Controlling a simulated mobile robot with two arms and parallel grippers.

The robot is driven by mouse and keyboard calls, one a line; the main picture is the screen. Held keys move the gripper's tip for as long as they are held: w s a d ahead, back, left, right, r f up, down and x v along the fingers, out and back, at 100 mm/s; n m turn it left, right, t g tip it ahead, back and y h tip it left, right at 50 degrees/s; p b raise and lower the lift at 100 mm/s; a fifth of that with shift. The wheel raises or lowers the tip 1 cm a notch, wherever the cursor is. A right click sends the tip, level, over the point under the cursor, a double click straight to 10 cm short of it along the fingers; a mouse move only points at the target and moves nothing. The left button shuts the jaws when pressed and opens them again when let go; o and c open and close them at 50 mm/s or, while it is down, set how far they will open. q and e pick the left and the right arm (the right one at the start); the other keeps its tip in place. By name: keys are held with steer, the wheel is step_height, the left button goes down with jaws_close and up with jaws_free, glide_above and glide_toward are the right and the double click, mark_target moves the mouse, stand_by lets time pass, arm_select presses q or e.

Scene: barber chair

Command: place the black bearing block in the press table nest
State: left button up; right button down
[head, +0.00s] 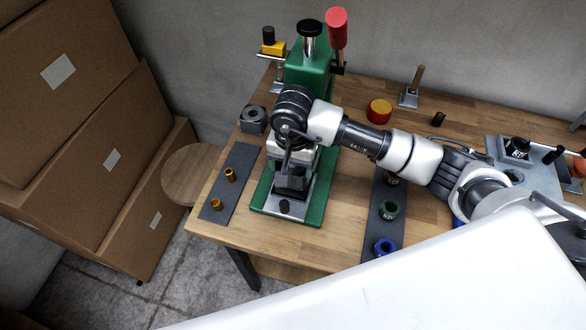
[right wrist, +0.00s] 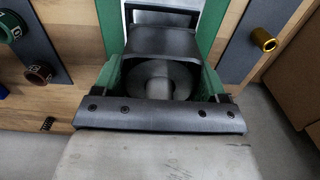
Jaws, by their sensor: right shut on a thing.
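My right gripper (head: 290,186) is low over the base of the green press (head: 308,66), in front of its column. It is shut on the black bearing block, which is mostly hidden by the gripper in the head view. In the right wrist view the gripper (right wrist: 160,80) shows close up, with a dark round face of the block (right wrist: 182,80) between its dark jaws. The press table nest is hidden beneath; I cannot tell whether the block touches it. A silver plate (head: 305,200) shows on the green base. My left gripper is not in view.
A dark mat (head: 227,190) with two brass bushings stands left of the press. Another mat (head: 372,220) with green and blue rings lies right. A grey block with a hole (head: 254,120) sits behind left. Cardboard boxes (head: 100,150) stand at the left.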

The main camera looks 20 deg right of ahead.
mark_target(293, 173)
step_height(293, 173, down, 3)
steer(key=shift+r+p, duration=0.1)
steer(key=shift+p, duration=0.5)
steer(key=shift+f, duration=0.2)
steer(key=shift+f, duration=0.15)
steer(key=shift+c, duration=0.2)
jaws_free()
steer(key=shift+s, duration=0.1)
